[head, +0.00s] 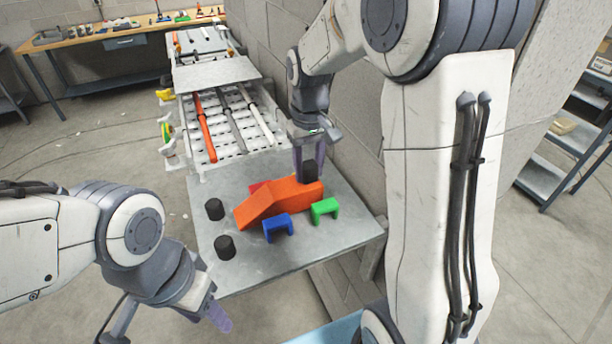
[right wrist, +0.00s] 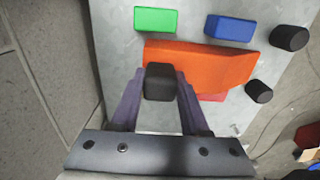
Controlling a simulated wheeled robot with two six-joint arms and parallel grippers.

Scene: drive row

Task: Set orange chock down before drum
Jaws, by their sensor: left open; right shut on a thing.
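The orange chock (head: 280,200), a long wedge, is over the grey metal table (head: 345,232); I cannot tell whether it touches. It also shows in the right wrist view (right wrist: 205,65). A black knob (right wrist: 160,82) stands at its thick end, and my right gripper (head: 309,158) is shut on that knob, one finger on each side in the right wrist view (right wrist: 160,95). The chock's thin end points left in the head view. My left gripper (head: 207,314) is open and empty, low at the table's near left. I cannot make out a drum for certain.
A green block (head: 324,208) and a blue block (head: 277,227) stand close to the chock. A red piece (head: 257,186) is partly hidden behind it. Two black pegs (head: 214,209) (head: 225,247) stand at the table's left. A perforated conveyor bed (head: 228,118) lies beyond, beside a block wall.

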